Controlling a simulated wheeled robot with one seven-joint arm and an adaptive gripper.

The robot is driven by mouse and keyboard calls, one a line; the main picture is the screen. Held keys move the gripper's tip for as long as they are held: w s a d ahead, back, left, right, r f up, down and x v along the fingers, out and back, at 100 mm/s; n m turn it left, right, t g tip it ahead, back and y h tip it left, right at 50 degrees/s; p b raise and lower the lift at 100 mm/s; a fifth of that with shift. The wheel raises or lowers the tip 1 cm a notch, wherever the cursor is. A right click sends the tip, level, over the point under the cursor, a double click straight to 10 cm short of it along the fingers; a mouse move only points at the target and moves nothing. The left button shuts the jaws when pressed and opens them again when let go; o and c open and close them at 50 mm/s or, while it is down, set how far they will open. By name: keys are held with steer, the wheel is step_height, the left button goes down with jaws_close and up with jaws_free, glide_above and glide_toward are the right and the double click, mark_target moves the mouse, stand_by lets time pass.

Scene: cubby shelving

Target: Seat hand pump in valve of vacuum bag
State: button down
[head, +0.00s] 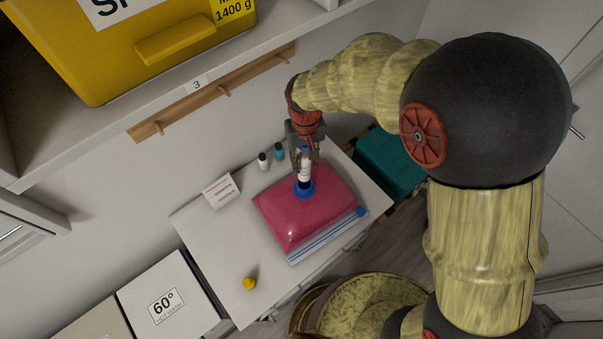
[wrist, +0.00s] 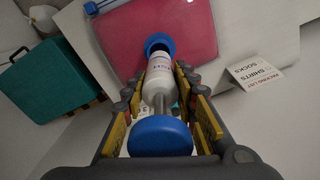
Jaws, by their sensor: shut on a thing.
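The vacuum bag (head: 283,217) is a plump red-pink pack with a clear zip edge, lying on the white table. Its blue valve (head: 305,189) is on top; it also shows in the wrist view (wrist: 158,42). The hand pump (head: 304,171) is a white cylinder with a blue knob (wrist: 160,137) on a thin rod. My gripper (head: 305,150) is shut around the pump's body from above. The pump's far end meets the blue valve in both views. I cannot tell whether it is fully seated or only touching.
A packing-list card (head: 221,190), two small bottles (head: 263,161) (head: 279,151) and a yellow object (head: 249,283) stand on the white table (head: 225,245). A teal case (head: 388,162) is beyond its right end. A yellow bin (head: 125,45) sits on the shelf above a peg rail (head: 215,93).

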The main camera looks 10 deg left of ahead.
mark_target(305, 174)
step_height(305, 174, down, 4)
steer(key=shift+f, duration=0.2)
step_height(305, 174, down, 3)
steer(key=shift+s+d+r, duration=0.1)
steer(key=shift+f, duration=0.4)
steer(key=c, duration=1.4)
jaws_free()
steer(key=shift+f, duration=0.1)
